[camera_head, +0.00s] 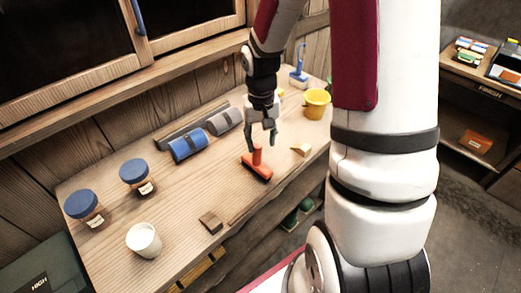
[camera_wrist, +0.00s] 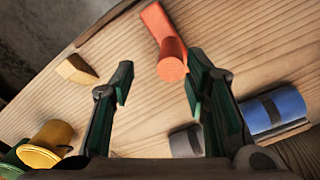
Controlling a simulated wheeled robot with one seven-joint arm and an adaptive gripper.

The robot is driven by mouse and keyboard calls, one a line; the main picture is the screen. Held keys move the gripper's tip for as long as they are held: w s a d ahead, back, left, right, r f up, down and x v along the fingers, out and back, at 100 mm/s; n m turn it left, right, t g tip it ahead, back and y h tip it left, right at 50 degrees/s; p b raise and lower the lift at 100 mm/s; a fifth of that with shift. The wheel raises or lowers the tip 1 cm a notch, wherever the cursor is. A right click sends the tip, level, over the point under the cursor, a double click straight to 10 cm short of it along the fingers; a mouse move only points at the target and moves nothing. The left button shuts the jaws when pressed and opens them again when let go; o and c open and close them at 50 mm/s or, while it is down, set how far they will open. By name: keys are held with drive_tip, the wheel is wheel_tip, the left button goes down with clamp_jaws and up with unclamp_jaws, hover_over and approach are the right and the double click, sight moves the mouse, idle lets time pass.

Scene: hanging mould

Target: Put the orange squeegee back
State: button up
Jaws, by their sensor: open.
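The orange squeegee (camera_head: 257,168) rests on the wooden workbench (camera_head: 190,235), its wide head flat on the top and its short round handle pointing up. In the wrist view the squeegee (camera_wrist: 160,26) lies beyond my fingertips, with its round handle end facing the camera near the right finger. My gripper (camera_head: 262,143) is open and points down above the squeegee; in the head view the handle shows between or just below the fingers. In the wrist view my gripper (camera_wrist: 159,84) has nothing between its fingers. I cannot tell whether a finger touches the handle.
A blue roll (camera_head: 187,146) and a grey roll (camera_head: 224,121) lie behind left. A pale wedge (camera_head: 301,150) and yellow bucket (camera_head: 317,103) are to the right, a blue-handled tool (camera_head: 299,74) farther back. Two blue-lidded jars (camera_head: 135,177), a white cup (camera_head: 144,240) and brown block (camera_head: 210,222) stand left.

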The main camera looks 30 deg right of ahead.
wheel_tip(320, 180, up, 6)
drive_tip(key=shift+f, duration=0.2)
drive_tip(key=s+a+r+n+t, duration=0.2)
drive_tip(key=s+a+r, duration=0.3)
drive_tip(key=s+r, duration=0.3)
drive_tip(key=s+a+r+n+t, duration=0.2)
drive_tip(key=s+a+r, duration=0.4)
drive_tip(key=r, duration=0.5)
drive_tip(key=shift+s+a+r+t, duration=0.25)
drive_tip(key=shift+s+t, duration=0.55)
drive_tip(key=shift+s, duration=0.2)
